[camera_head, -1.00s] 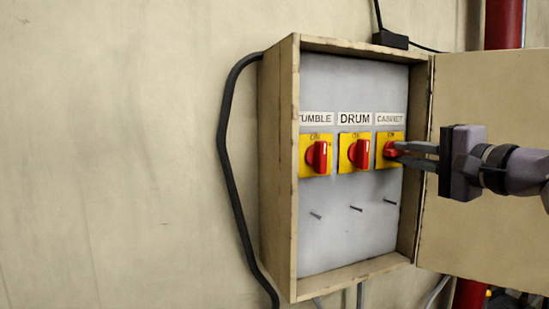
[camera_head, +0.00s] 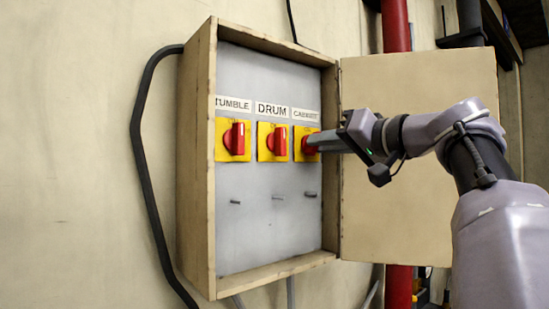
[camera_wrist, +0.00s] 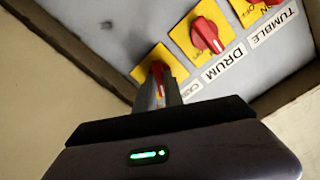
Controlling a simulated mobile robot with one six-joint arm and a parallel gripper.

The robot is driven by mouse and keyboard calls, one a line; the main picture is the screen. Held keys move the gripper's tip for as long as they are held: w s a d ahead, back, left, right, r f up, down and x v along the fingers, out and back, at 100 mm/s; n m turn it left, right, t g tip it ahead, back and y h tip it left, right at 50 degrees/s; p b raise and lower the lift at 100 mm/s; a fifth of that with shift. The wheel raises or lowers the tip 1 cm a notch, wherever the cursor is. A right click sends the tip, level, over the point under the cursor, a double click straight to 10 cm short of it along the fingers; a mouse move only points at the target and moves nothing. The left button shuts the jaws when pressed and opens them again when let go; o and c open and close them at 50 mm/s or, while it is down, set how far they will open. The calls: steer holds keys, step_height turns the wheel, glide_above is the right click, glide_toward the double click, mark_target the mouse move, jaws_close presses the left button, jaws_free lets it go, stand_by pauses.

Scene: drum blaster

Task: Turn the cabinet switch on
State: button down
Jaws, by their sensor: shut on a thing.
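The cabinet switch is a red knob on a yellow plate (camera_head: 306,144), under the label "CABINET" at the right end of a row of switches. My gripper (camera_head: 317,143) reaches in from the right and is shut on the red knob. In the wrist view, the fingers of my gripper (camera_wrist: 160,92) close on the red knob (camera_wrist: 158,72), which they partly cover. The wrist view looks rolled, with the labels running at a slant. The exact angle of the knob is hard to tell behind the fingers.
The drum switch (camera_head: 276,142) and tumble switch (camera_head: 234,139) sit to the left, knobs upright. The wooden box (camera_head: 197,160) has raised side walls, and its door (camera_head: 415,150) stands open at the right behind my arm. Short pegs (camera_head: 278,197) stick out below the switches.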

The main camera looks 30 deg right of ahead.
steer(key=n+b, duration=0.2)
steer(key=n, duration=0.4)
steer(key=shift+b, duration=0.4)
steer(key=shift+n, duration=0.3)
steer(key=c, duration=1.4)
jaws_free()
steer(key=shift+c, duration=0.2)
steer(key=s+d+b, duration=0.1)
steer(key=s, duration=1.6)
steer(key=shift+s+d, duration=0.15)
steer(key=shift+s, duration=0.05)
